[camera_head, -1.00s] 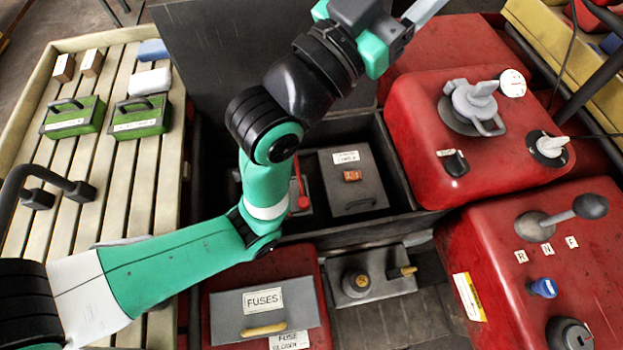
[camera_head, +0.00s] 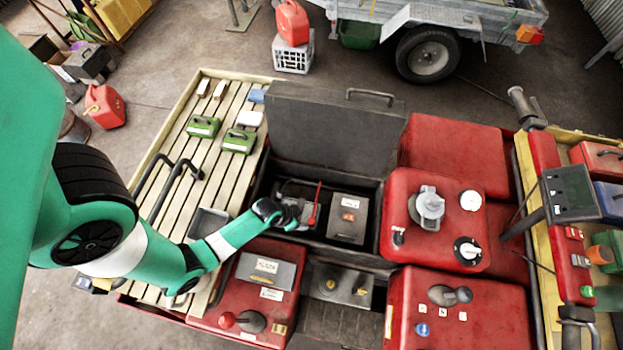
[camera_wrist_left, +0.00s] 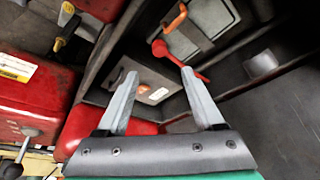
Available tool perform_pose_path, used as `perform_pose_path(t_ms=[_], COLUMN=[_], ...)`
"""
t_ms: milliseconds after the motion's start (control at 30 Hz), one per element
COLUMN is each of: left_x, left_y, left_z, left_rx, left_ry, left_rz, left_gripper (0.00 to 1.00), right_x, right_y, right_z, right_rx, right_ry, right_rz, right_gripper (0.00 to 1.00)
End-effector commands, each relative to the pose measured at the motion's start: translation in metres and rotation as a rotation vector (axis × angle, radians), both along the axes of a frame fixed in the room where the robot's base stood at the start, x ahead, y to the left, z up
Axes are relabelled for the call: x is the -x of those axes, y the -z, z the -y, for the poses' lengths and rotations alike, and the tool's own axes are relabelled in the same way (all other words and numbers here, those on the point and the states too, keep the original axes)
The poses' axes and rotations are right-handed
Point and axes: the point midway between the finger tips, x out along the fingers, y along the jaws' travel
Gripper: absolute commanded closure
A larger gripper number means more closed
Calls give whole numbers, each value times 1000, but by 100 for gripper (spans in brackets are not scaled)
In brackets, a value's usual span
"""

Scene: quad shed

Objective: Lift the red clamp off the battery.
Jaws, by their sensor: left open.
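The red clamp (camera_head: 313,212) has an upright red handle and sits in the open dark bay. In the left wrist view the clamp (camera_wrist_left: 184,56) lies just beyond the right fingertip, with no clear contact. It is beside a grey unit with an orange handle (camera_wrist_left: 197,32), which may be the battery; my gripper partly hides this unit in the head view. A labelled grey box (camera_head: 347,226) with an orange part stands just right of the clamp. My left gripper (camera_wrist_left: 158,73) is open and empty, low at the left of the bay. My right gripper is not in view.
The bay's raised dark lid (camera_head: 330,130) stands behind. Red housings with a grey cap (camera_head: 428,207) and levers lie to the right. A fuse box (camera_head: 266,268) is in front. A slatted rack (camera_head: 190,165) carrying green boxes is to the left.

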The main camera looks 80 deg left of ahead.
Motion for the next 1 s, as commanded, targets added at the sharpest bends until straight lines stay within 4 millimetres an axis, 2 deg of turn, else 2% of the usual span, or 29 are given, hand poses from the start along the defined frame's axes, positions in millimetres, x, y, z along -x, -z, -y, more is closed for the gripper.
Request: perform_pose_path(t_ms=[167, 400, 600, 700, 1000], left_x=[-5, -23, -37, -42, -44], left_y=[18, 67, 97, 105, 108], left_z=[-1, -7, -12, -13, -14], left_rx=[0, -2, -1, -2, -1], left_ry=[1, 2, 3, 3, 2], left_rz=[1, 3, 1, 2, 2], left_gripper=[31, 31, 31, 31, 31], right_x=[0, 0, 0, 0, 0], right_y=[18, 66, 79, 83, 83], right_z=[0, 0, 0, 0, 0], right_rx=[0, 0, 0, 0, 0], right_ry=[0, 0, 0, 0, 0], right_rz=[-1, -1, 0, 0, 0], right_gripper=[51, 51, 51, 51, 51])
